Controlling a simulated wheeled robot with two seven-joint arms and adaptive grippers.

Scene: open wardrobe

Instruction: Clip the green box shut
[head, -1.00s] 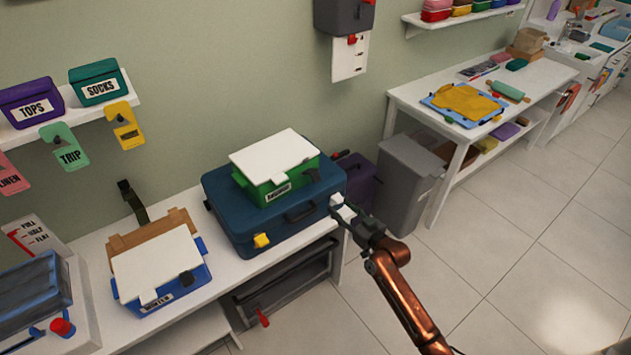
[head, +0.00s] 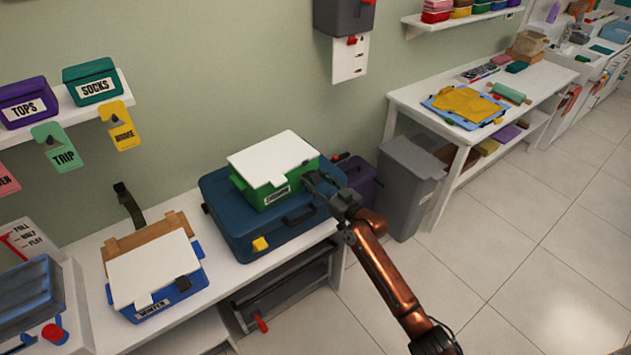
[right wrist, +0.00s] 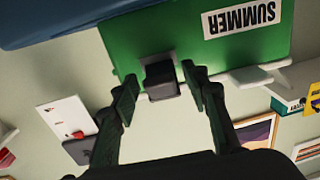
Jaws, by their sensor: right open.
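The green box (head: 268,194) with a white lid (head: 272,158) sits on top of a blue suitcase (head: 232,222). In the right wrist view the green box (right wrist: 165,50) appears upside down, with its SUMMER label. A dark clip (right wrist: 161,80) is on its front face near the lid edge. My right gripper (head: 314,180) is at the right end of the box's front. In the right wrist view my right gripper (right wrist: 163,92) is open, with one finger on each side of the clip. I cannot tell whether the fingers touch it. My left gripper is not in view.
A blue WINTER box (head: 165,302) with a white lid stands left of the suitcase on the white bench. A grey bin (head: 407,185) stands right of the bench. The floor in front is clear.

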